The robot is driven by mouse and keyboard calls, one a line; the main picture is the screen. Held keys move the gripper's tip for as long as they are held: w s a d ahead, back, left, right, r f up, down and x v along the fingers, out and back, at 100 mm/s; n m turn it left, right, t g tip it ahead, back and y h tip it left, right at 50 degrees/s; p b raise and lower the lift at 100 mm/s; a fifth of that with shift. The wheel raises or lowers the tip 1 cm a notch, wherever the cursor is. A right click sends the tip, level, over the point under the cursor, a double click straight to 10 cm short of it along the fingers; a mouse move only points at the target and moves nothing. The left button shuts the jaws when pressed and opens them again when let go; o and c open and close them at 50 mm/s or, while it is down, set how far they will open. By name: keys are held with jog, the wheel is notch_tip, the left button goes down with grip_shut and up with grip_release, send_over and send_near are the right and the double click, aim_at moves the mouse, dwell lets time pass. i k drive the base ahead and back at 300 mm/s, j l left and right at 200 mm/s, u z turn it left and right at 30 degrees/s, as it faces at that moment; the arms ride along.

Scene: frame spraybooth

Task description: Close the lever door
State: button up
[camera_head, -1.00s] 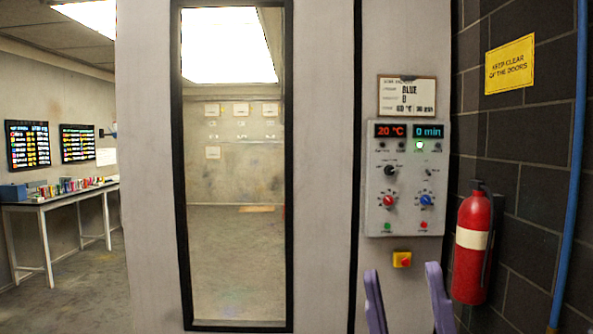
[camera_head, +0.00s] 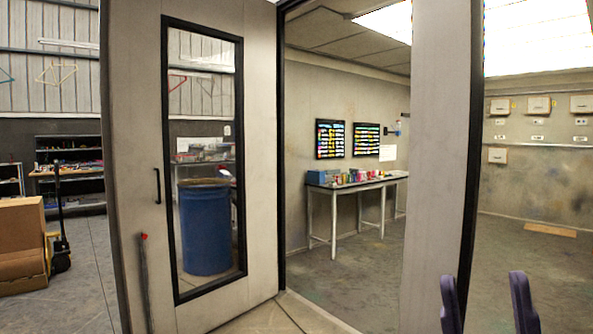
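The door (camera_head: 258,180) is a pale grey leaf with a tall black-framed window. It stands swung open at the left of the booth opening. A black bar handle (camera_head: 157,186) is on its left part. Below the handle a dark rod with a red tip (camera_head: 144,238), apparently the lever, runs down out of the picture. My gripper (camera_head: 488,288) shows as two purple fingers at the bottom right. They are apart with nothing between them, well to the right of the door. The rest of my arm is out of view.
Through the opening a bench (camera_head: 357,184) with small coloured items stands by the wall. A grey panel (camera_head: 434,150) bounds the opening on the right. A blue barrel (camera_head: 206,230) shows through the door window. Cardboard boxes (camera_head: 22,245) stand at the far left. The doorway floor is clear.

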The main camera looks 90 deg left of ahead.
aim_at(133, 35)
jog(key=u, duration=1.35)
jog(key=j+u, duration=0.3)
jog(key=u, duration=0.15)
jog(key=j+u, duration=0.4)
jog(key=i+j+u, duration=0.2)
jog(key=j+u, duration=0.2)
jog(key=i+j+u, duration=0.25)
jog(key=j+u, duration=0.2)
jog(key=i+j+u, duration=0.25)
jog(key=u, duration=0.15)
jog(key=i+j+u, duration=0.2)
jog(key=i+u, duration=0.25)
jog(key=i+j+u, duration=0.25)
jog(key=i, duration=0.25)
jog(key=i+u, duration=0.25)
jog(key=i, duration=0.2)
jog(key=i+z, duration=0.25)
jog(key=i, duration=0.3)
jog(key=i+j+z, duration=0.25)
jog(key=i, duration=0.3)
jog(key=i+j+z, duration=0.15)
jog(key=i+z, duration=0.15)
jog(key=z, duration=0.15)
jog(key=i+j+z, duration=0.3)
jog(key=z, duration=0.15)
jog(key=i+j+z, duration=0.2)
jog(key=j+z, duration=0.25)
jog(key=i+j+z, duration=0.2)
jog(key=j+z, duration=0.25)
jog(key=l, duration=0.1)
